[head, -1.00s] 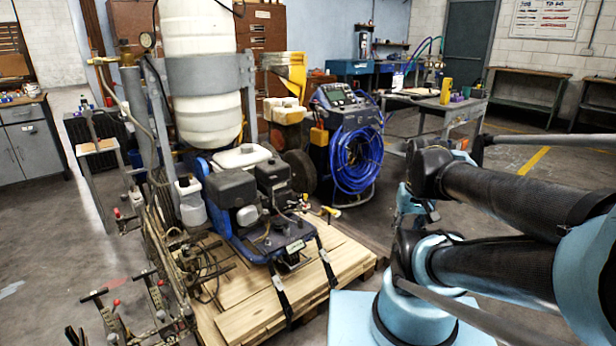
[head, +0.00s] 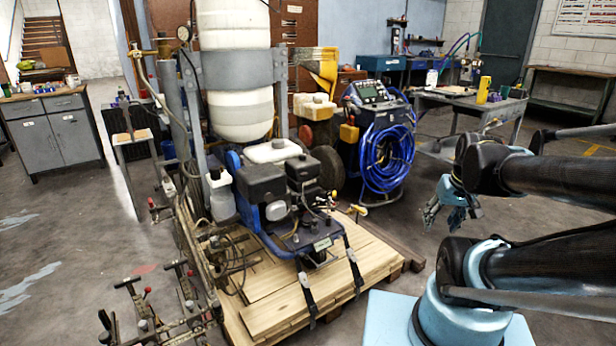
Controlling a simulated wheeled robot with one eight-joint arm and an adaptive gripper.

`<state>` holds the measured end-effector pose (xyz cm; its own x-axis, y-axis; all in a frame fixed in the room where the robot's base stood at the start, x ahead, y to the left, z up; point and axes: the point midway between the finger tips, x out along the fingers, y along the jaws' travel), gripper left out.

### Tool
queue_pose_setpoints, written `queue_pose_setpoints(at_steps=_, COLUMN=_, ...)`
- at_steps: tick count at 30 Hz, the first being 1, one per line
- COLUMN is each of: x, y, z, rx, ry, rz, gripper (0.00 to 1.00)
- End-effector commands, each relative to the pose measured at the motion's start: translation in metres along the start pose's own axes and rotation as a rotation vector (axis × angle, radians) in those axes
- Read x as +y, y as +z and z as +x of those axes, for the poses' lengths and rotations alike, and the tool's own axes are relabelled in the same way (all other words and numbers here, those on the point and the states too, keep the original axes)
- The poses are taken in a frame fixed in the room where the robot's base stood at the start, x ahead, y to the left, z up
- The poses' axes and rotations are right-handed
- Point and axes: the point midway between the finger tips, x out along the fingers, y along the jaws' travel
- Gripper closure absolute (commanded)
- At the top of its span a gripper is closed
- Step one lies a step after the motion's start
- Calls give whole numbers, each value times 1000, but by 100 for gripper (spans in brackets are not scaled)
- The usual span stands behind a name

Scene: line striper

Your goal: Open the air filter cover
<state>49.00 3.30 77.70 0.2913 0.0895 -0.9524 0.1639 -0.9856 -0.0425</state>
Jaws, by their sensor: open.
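The line striper's engine (head: 278,211) sits on a blue frame on a wooden pallet, near the middle of the head view. Two black box-shaped parts top it: a wider left one (head: 261,184) and a smaller right one (head: 302,168). I cannot tell for certain which is the air filter cover; both look closed. My gripper (head: 431,215) hangs to the right of the engine, well apart from it, open and empty. Its fingers are small in view and point down.
The wooden pallet (head: 283,312) lies under the striper, with black straps at its front. A tall white tank (head: 232,70) stands behind the engine. A blue hose reel (head: 388,157) stands behind right. Metal levers (head: 150,312) fill the front left. Floor between pallet and gripper is clear.

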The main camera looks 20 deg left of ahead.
Motion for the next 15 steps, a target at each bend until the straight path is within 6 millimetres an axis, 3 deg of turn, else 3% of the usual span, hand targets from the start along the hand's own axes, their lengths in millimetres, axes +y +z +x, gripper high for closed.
queue_pose_setpoints(at_steps=3, x=-17, y=-34, z=5, rx=57, ry=-43, rz=-65, gripper=52)
queue_pose_setpoints(at_steps=15, x=-82, y=-136, z=27, rx=256, ry=-176, rz=-251, gripper=52)
